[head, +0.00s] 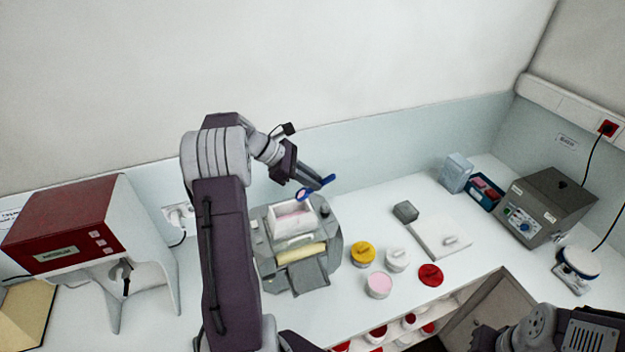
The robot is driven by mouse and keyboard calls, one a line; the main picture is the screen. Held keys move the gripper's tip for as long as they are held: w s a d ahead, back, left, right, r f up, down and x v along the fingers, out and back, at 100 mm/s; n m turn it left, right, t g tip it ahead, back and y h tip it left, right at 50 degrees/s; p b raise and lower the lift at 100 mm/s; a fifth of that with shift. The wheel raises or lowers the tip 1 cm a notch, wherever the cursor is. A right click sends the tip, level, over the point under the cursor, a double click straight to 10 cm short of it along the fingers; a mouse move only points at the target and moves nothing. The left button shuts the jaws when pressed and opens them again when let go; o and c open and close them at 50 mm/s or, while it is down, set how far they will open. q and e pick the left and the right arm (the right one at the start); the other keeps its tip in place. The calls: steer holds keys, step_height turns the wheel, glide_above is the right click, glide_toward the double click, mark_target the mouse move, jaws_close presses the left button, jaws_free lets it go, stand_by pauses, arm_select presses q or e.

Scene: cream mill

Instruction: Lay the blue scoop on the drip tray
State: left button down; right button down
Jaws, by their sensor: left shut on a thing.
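The blue scoop (329,179) is in my left gripper (318,183), which is shut on it above the back of the grey mill. The scoop's round bowl hangs just above the mill's white hopper (294,221) and looks pinkish inside. The hopper holds pink material. The grey mill (333,243) stands on the bench with a pale yellow roller and a sloping grey plate (309,275) at its front. I cannot tell for sure whether this plate is the drip tray. Part of my right arm shows at the lower right; its gripper is not in view.
Yellow (362,252), white (397,259) and pink (378,285) tubs and a red lid (431,275) stand right of the mill. A white slab (455,249) lies beyond them. A red-and-white machine (75,228) is at the left, a grey box (546,207) at the right.

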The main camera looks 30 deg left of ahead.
arm_select(q)
steer(key=shift+r, duration=0.4)
steer(key=shift+f, duration=0.1)
arm_select(e)
steer(key=shift+r, duration=0.3)
